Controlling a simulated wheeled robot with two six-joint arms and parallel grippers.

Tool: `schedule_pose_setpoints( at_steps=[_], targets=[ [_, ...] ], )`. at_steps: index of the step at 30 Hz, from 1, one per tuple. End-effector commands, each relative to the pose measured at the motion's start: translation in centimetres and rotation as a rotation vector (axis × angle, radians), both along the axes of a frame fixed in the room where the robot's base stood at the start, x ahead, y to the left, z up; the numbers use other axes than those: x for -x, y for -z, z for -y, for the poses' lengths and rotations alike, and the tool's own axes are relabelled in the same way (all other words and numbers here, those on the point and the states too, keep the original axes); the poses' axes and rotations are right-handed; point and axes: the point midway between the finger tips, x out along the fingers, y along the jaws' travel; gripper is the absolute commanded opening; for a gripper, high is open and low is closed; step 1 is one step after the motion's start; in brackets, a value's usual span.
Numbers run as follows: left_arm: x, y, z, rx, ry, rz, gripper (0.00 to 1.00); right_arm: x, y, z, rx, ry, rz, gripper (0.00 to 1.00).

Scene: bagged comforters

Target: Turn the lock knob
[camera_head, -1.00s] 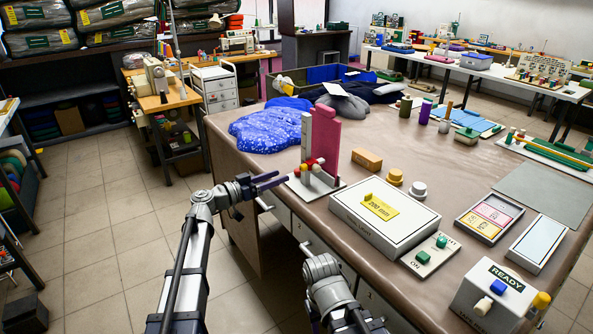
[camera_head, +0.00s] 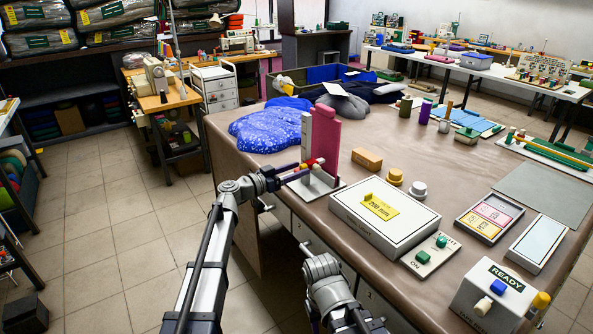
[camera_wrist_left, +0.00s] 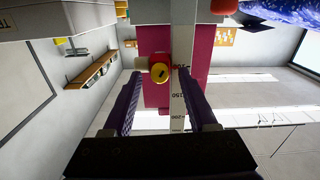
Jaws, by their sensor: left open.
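A pink and white upright gauge (camera_head: 327,135) stands on a white base at the table's near left edge, with red and pale parts low on its front. In the left wrist view, a round yellow knob (camera_wrist_left: 160,72) with a dark slot sits on a red block in front of the pink and white upright (camera_wrist_left: 205,50). A scale with numbers runs down beside it. My left gripper (camera_head: 300,171) is open at the gauge's front. In the left wrist view its purple fingers (camera_wrist_left: 161,80) lie either side of the knob, with visible gaps; contact cannot be told.
A blue speckled bag (camera_head: 265,130) lies behind the gauge. An orange-tan block (camera_head: 367,159) and a white box with a yellow label (camera_head: 385,230) sit to its right. My right arm is low at the front; its gripper is out of view.

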Motion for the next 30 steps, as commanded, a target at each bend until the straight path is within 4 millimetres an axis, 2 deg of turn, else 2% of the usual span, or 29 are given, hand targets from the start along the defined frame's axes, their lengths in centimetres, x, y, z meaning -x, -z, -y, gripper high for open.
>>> schedule_pose_setpoints(
  at_steps=[9, 24, 30],
  targets=[
    [-0.14, 0.00, 0.19, 0.000, 0.000, 0.000, 0.58, 0.00, 0.00, 0.00, 0.000, 0.000, 0.000, 0.50],
    [-0.11, 0.00, 0.17, 0.000, 0.000, 0.000, 0.02, 0.00, 0.00, 0.00, 0.000, 0.000, 0.000, 0.50],
    [-0.12, 0.00, 0.16, 0.000, 0.000, 0.000, 0.00, 0.00, 0.00, 0.00, 0.000, 0.000, 0.000, 0.50]
  ],
)
